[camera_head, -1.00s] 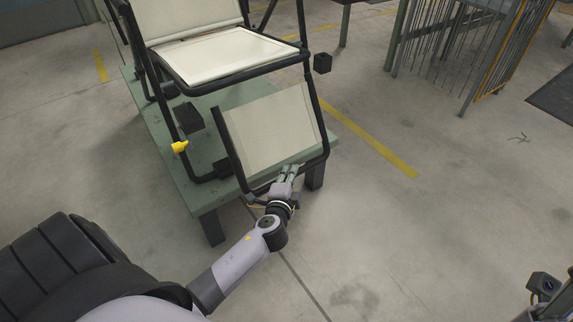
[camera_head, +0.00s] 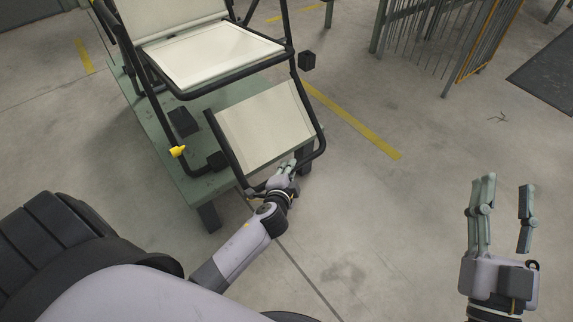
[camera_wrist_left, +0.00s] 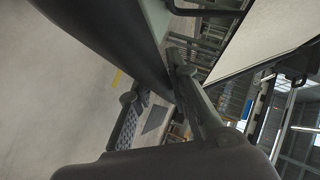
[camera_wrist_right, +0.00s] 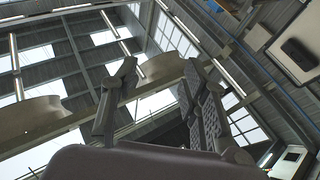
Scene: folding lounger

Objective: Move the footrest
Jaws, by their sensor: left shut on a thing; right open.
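The footrest (camera_head: 266,126) is a cream panel in a black tube frame at the front end of the lounger, tilted above the green table. My left gripper (camera_head: 287,170) is shut on the footrest's lower frame bar. In the left wrist view the dark tube (camera_wrist_left: 110,45) passes between the fingers and the cream panel (camera_wrist_left: 262,40) shows at upper right. My right gripper (camera_head: 507,205) is open and empty, raised over bare floor at the right, apart from the lounger. The right wrist view shows its spread fingers (camera_wrist_right: 150,105) against the ceiling.
The lounger's cream seat (camera_head: 212,52) is behind the footrest. A yellow knob (camera_head: 177,151) is on the frame's left side. The green table (camera_head: 190,185) stands below. A wire rack (camera_head: 440,40) is at the back right. Floor between the table and my right gripper is clear.

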